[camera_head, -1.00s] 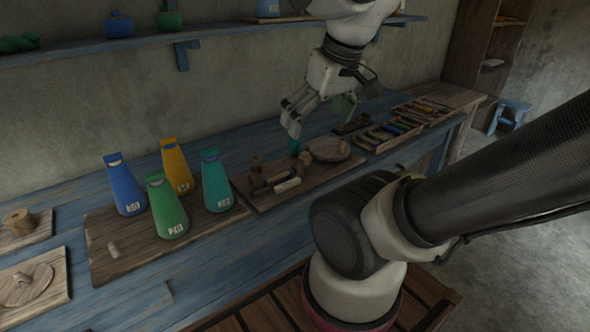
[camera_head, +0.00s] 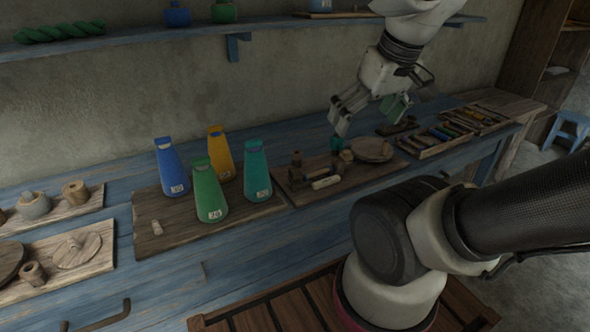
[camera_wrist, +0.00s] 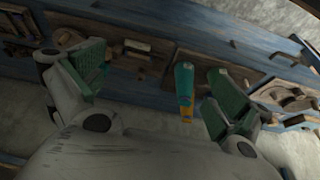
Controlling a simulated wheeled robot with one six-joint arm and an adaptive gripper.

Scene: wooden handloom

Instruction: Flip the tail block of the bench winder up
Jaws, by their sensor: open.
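The bench winder (camera_head: 314,174) is a small wooden assembly on a board (camera_head: 285,190), with short upright posts and a pale roller (camera_head: 325,182). I cannot tell for sure which small block is its tail block or how it is turned. My gripper (camera_head: 364,116) is open and empty, held above the back right part of this board, with fingers pointing down. In the wrist view my gripper (camera_wrist: 158,82) shows two green-padded fingers spread wide. A small wooden assembly (camera_wrist: 136,48) with a pale bar lies beyond them, to the left of a teal cone (camera_wrist: 184,80).
Green (camera_head: 209,192), blue (camera_head: 170,168), yellow (camera_head: 220,155) and teal cones (camera_head: 256,172) stand left of the winder. A round wooden disc (camera_head: 372,150) and a tray of coloured sticks (camera_head: 434,140) lie to its right. A shelf (camera_head: 130,45) runs above.

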